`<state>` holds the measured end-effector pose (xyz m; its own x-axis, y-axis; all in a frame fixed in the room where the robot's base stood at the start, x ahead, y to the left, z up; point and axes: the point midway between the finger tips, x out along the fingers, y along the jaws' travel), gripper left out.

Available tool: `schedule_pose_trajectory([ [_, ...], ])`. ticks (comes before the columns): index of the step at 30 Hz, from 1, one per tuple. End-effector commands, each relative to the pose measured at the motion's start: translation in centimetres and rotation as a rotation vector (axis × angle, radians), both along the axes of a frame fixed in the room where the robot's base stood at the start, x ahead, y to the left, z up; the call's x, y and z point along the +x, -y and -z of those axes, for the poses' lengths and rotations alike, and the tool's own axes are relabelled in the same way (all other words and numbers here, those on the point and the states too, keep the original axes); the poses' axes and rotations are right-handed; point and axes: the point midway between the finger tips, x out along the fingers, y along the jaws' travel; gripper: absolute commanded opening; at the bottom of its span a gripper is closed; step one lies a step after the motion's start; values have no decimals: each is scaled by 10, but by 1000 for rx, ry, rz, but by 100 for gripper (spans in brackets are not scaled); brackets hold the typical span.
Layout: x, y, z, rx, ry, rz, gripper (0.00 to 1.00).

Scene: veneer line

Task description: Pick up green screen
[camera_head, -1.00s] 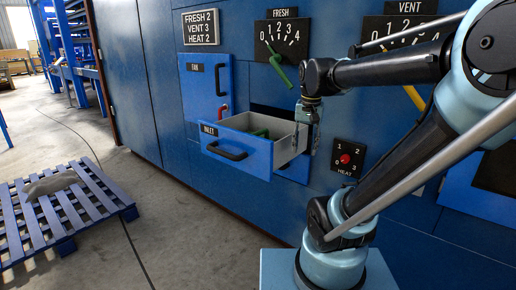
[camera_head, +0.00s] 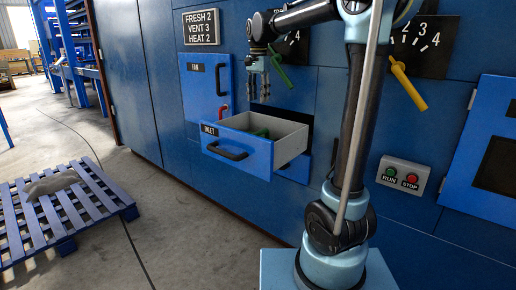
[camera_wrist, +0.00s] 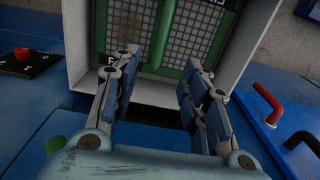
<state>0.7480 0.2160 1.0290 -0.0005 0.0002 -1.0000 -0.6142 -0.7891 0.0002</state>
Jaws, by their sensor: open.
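The green screen (camera_head: 261,133) lies inside the open INLET drawer (camera_head: 288,140); in the head view only a small green part shows over the drawer's edge. In the wrist view the screen (camera_wrist: 163,38) shows as a green frame with a green bar across grey mesh, inside the drawer's pale walls. My gripper (camera_head: 259,97) is above the drawer, pointing down, apart from the screen. In the wrist view its two fingers (camera_wrist: 163,57) are spread with nothing between them. Part of the screen is cut off by that view's top edge.
A green lever (camera_head: 281,73) on the FRESH dial is close beside my gripper. The FAN door (camera_head: 206,87) and a red handle (camera_head: 223,112) are left of it. A yellow lever (camera_head: 409,84) and RUN/STOP buttons (camera_head: 403,175) are at right. A blue pallet (camera_head: 62,209) is on the floor.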

Motion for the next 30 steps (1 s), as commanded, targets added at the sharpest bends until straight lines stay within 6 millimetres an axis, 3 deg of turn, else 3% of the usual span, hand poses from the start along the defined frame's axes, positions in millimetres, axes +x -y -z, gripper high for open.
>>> schedule_pose_trajectory([
  [18,0,-1,98,0,0,2,41],
  [30,0,-2,129,0,0,1,41],
])
